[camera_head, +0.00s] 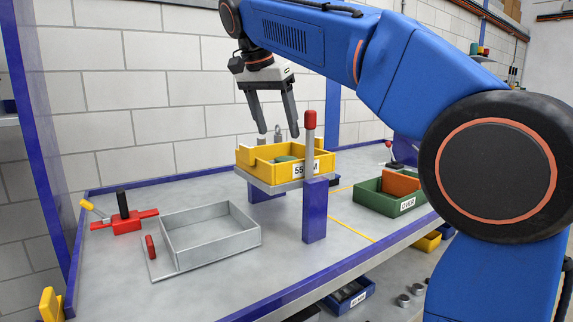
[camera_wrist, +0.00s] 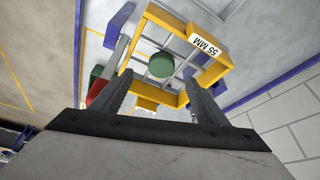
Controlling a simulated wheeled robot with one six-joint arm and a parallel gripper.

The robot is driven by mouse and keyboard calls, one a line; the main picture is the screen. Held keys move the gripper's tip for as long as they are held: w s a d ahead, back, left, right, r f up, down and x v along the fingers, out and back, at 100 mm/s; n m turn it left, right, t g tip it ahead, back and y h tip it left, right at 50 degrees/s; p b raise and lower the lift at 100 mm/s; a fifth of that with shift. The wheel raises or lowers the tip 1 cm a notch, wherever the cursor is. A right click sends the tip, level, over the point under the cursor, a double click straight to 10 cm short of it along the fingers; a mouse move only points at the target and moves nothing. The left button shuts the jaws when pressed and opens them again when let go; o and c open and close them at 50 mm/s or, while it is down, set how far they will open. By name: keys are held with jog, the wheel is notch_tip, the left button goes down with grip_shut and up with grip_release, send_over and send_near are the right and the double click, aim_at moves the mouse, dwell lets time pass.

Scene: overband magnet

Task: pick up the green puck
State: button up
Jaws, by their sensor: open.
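The green puck (camera_head: 286,158) lies in the yellow bin (camera_head: 258,168), whose front label reads 55 MM; the bin's wall hides part of it. In the wrist view the round puck (camera_wrist: 161,65) shows whole inside the yellow bin (camera_wrist: 168,17), which has grey bars or dividers across it. My gripper (camera_head: 279,134) is open and empty above the bin, fingers pointing down. In the wrist view the gripper (camera_wrist: 160,80) has its fingertips on either side of the puck's line, with the puck just beyond them, apart from it.
The bin sits on a raised stand with blue posts (camera_head: 315,210) and a red-capped grey post (camera_head: 309,135). A grey open tray (camera_head: 210,237) and a red clamp (camera_head: 124,222) are to the left. A green bin (camera_head: 378,200) with an orange block is to the right.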

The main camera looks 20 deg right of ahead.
send_over(286, 159)
jog(key=s+a, duration=0.2)
notch_tip(286, 159, down, 4)
jog(key=shift+f, duration=0.1)
jog(key=shift+w+x, duration=0.2)
jog(key=shift+x, duration=1.15)
jog(key=shift+w+x, duration=0.2)
jog(key=shift+x, duration=1.15)
jog(key=shift+d+r, duration=0.1)
jog(key=shift+r, duration=0.1)
jog(key=c, duration=1.2)
jog(key=shift+o, duration=0.2)
jog(key=shift+r, duration=0.1)
